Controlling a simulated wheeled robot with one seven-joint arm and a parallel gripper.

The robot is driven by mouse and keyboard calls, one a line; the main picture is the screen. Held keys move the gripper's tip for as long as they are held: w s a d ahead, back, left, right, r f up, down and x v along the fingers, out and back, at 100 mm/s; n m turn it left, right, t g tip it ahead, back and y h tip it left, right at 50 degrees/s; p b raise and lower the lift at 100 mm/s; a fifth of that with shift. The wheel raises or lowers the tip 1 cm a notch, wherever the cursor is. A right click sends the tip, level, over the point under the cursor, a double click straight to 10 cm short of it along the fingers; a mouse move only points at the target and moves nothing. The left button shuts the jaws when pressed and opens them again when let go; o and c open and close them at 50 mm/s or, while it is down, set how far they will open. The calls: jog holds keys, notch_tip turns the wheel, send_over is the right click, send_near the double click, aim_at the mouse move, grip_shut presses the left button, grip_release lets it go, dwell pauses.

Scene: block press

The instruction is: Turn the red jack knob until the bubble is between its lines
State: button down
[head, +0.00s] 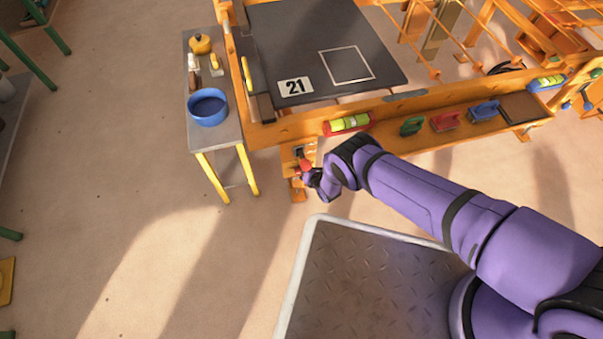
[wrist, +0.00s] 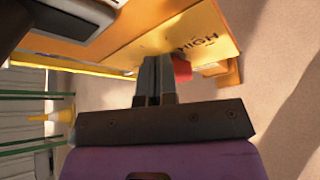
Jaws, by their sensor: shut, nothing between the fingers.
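The red jack knob (head: 305,165) is on the orange jack bracket below the front edge of the orange press frame. In the wrist view the knob (wrist: 182,69) shows just right of the fingers, partly hidden behind them. My gripper (head: 309,175) is at the knob in the head view; it also shows in the wrist view (wrist: 156,60), shut with its fingers together and nothing between them. I cannot tell whether it touches the knob. A yellow-green level vial (head: 349,123) in a red holder sits on the frame above; its bubble is too small to place against the lines.
A second vial (head: 547,83) in a blue holder sits at the frame's right end. A side table (head: 225,130) with a blue bowl (head: 208,107) stands to the left. A shelf holds green, red and blue items. Open floor lies at left.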

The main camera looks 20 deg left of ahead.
jog(key=shift+d+r, duration=0.1)
jog(key=s+d, duration=0.3)
jog(key=s, duration=0.2)
dwell(0.4)
jog(key=shift+s, duration=0.1)
